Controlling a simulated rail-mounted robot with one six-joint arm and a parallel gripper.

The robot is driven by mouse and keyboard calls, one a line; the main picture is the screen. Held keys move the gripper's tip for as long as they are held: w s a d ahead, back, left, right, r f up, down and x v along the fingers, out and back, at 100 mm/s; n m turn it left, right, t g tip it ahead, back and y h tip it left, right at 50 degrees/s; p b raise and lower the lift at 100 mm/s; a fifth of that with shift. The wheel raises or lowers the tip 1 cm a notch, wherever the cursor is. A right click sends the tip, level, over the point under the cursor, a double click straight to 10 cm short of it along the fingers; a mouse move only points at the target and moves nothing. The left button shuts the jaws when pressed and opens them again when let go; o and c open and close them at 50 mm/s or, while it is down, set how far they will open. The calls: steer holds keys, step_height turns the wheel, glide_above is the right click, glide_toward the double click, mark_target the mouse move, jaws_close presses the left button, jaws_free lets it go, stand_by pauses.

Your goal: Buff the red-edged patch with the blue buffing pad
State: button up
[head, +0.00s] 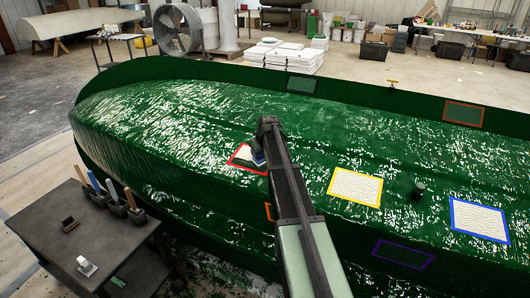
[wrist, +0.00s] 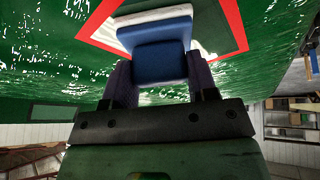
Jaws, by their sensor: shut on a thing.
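My gripper (wrist: 153,85) is shut on the blue buffing pad (wrist: 158,62), which has a blue block and a white layer. The pad is over the patch and hides part of it; I cannot tell whether it touches. In the head view the pad (head: 257,158) is partly hidden by my arm.
A yellow-edged patch (head: 355,187) and a blue-edged patch (head: 480,220) lie to the right on the hull. A dark knob (head: 419,190) stands up between them. A dark table (head: 60,217) at lower left holds several handled tools and small blocks.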

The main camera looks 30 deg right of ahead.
steer(key=shift+w+a, duration=1.15)
steer(key=shift+w, duration=0.5)
steer(key=shift+w+a, duration=1.1)
steer(key=shift+w, duration=0.55)
steer(key=shift+w+a, duration=1.15)
steer(key=shift+w, duration=0.5)
steer(key=shift+w+d+r+p, duration=0.15)
steer(key=shift+w+d, duration=0.4)
steer(key=shift+d, duration=0.3)
steer(key=shift+w+d+r+p, duration=0.15)
steer(key=shift+w+d, duration=0.4)
steer(key=shift+d, duration=0.3)
steer(key=s+d, duration=0.1)
steer(key=s, duration=0.2)
steer(key=shift+d, duration=0.35)
steer(key=shift+s+d, duration=1.2)
steer(key=shift+s, duration=0.5)
steer(key=shift+s+d, duration=1.2)
steer(key=shift+s, duration=0.5)
steer(key=shift+s+d, duration=1.2)
steer(key=shift+s, duration=0.5)
